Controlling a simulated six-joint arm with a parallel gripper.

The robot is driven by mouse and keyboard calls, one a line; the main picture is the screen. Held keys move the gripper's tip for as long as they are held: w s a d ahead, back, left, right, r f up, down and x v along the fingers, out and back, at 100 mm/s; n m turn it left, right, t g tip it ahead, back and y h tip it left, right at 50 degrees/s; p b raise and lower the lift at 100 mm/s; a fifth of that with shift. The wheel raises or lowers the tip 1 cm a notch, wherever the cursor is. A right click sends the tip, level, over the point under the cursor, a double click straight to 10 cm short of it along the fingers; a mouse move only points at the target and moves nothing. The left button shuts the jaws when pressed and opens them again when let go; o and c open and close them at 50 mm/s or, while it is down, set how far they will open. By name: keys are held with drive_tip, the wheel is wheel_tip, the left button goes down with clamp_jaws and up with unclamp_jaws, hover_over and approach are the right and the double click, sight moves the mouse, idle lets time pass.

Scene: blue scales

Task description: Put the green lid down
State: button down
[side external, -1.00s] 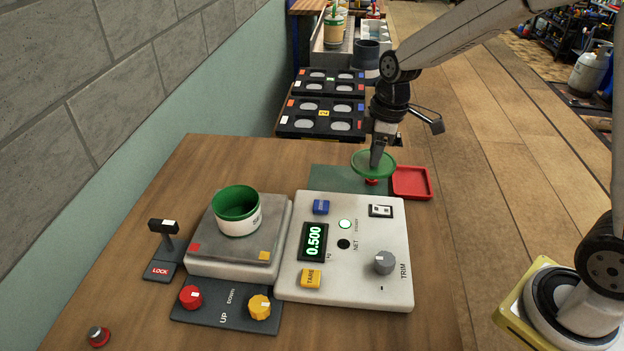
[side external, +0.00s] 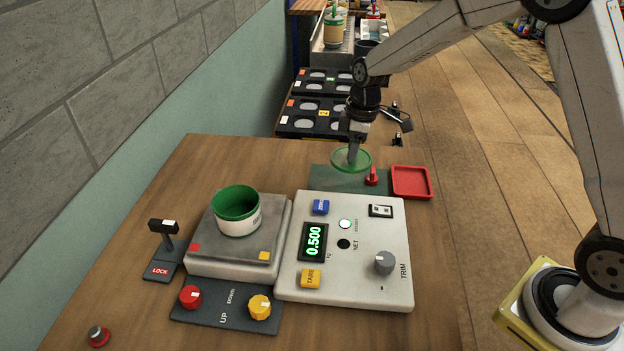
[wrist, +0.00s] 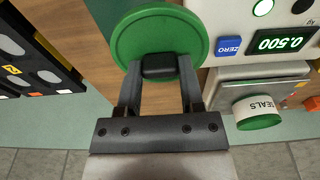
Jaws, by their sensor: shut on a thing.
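The green lid (side external: 351,160) is a round disc. It hangs below my gripper (side external: 354,150), over the dark green mat (side external: 326,181) behind the scale's control panel. In the wrist view, my gripper (wrist: 159,68) is shut on the black knob at the middle of the lid (wrist: 130,42). From the side I cannot tell exactly how high the lid is above the mat. The open green-rimmed container (side external: 238,211) stands upright on the grey scale plate (side external: 205,255); it also shows in the wrist view (wrist: 259,112).
The control panel (side external: 350,285) with a 0.500 display lies in front of the mat. A red tray (side external: 411,181) and a red knob (side external: 371,176) are to the lid's right. Black slotted trays (side external: 322,118) sit behind. Bare wooden table (side external: 215,160) lies left of the mat.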

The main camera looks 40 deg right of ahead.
hover_over(329, 179)
drive_tip(key=f, duration=0.6)
drive_tip(key=shift+s+d+f, duration=0.1)
drive_tip(key=shift+s+d, duration=0.05)
drive_tip(key=shift+s, duration=0.25)
drive_tip(key=shift+w+f, duration=0.3)
drive_tip(key=shift+f, duration=1.55)
drive_tip(key=shift+f, duration=0.1)
drive_tip(key=shift+c, duration=1.1)
unclamp_jaws()
